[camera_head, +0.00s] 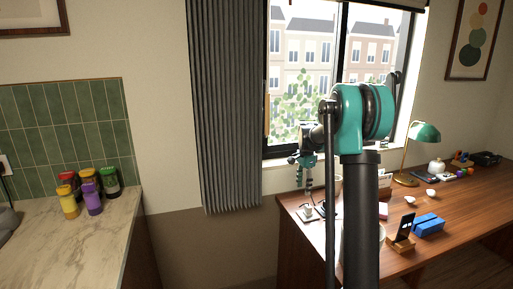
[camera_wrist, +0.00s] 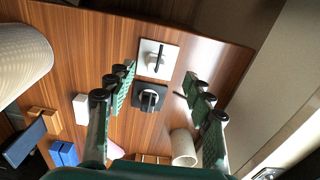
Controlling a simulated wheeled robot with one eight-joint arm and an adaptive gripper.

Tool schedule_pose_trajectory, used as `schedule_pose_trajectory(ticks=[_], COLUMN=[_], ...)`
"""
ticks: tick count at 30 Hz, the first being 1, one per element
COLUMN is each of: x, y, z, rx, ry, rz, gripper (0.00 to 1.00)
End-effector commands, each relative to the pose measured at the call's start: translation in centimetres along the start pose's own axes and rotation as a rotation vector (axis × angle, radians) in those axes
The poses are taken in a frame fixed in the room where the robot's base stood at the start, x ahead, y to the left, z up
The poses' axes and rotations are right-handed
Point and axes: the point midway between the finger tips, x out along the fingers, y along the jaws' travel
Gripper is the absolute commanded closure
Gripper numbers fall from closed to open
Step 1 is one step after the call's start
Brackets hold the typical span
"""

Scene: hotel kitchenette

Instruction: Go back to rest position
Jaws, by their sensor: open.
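My gripper (camera_head: 308,190) hangs at the end of my teal arm, above the left end of the wooden desk (camera_head: 440,215). In the wrist view my gripper (camera_wrist: 160,92) has its green-padded fingers spread wide apart, with nothing held between them. Below and between the fingers lie a white square plate (camera_wrist: 168,50) with a dark bar-like part and a dark square plate (camera_wrist: 138,100) with a round knob-like part. Both rest on the desk, apart from the fingers.
A blue block (camera_head: 428,225), a phone on a wooden stand (camera_head: 403,243) and a green lamp (camera_head: 424,132) stand on the desk. A white cup (camera_wrist: 183,148) is near the right finger. Window and grey curtain (camera_head: 225,100) are behind. Several colored jars (camera_head: 92,198) stand on the left counter.

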Motion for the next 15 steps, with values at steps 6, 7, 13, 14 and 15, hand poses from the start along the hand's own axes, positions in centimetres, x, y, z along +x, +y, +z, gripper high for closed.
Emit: schedule_pose_trajectory(ticks=[6,7,13,14,15], x=[-0.1,-0.1,-0.3,-0.3,-0.3], y=[1.1,1.3,3.0,3.4,3.9], z=[0.4,0.5,1.2,1.3,1.5], rx=[-0.040,-0.050,-0.118,-0.131,-0.150], ry=[0.004,0.005,0.013,0.015,0.017], rz=[-0.012,-0.014,-0.033,-0.037,-0.041], gripper=[0.47,0.47,0.47,0.47,0.47])
